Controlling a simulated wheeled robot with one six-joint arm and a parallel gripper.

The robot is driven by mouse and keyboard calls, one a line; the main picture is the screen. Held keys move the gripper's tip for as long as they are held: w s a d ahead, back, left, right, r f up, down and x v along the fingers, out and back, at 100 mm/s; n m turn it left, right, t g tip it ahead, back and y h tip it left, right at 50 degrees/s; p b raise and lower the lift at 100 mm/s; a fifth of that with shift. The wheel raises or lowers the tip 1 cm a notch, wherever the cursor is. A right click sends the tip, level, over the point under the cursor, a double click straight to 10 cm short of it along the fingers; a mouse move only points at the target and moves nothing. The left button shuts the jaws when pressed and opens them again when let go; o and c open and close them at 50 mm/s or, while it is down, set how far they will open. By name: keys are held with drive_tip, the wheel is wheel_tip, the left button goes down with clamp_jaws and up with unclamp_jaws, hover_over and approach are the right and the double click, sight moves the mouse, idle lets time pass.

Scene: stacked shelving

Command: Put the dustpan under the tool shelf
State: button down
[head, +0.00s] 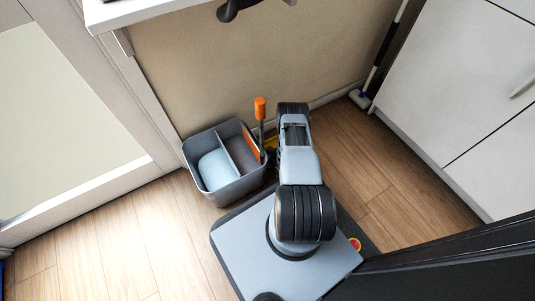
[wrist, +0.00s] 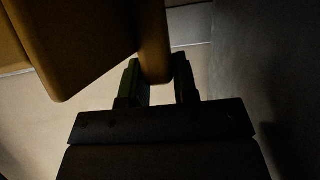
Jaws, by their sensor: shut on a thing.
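In the wrist view my gripper (wrist: 158,70) is shut on the handle of the dustpan (wrist: 85,45), which looks dark orange-brown in the dim light. Its broad flat part extends to the left of the fingers. In the head view only a small yellow-orange piece, likely the dustpan (head: 271,142), shows between the grey bin and my arm. My arm hides the gripper there. A white shelf (head: 150,10), probably the tool shelf, juts from the wall at the top left. Its full extent is cut off.
A grey divided bin (head: 228,192) stands on the floor left of my arm, holding a light-blue item and an orange-handled tool (head: 260,108). A white cabinet (head: 450,80) is at right, with a broom (head: 362,98) near it. Wood floor (head: 130,245) is clear at lower left.

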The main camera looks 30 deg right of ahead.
drive_tip(key=shift+f, duration=0.25)
drive_tip(key=c, duration=0.8)
unclamp_jaws()
drive_tip(key=shift+c, duration=0.2)
drive_tip(key=shift+r, duration=0.1)
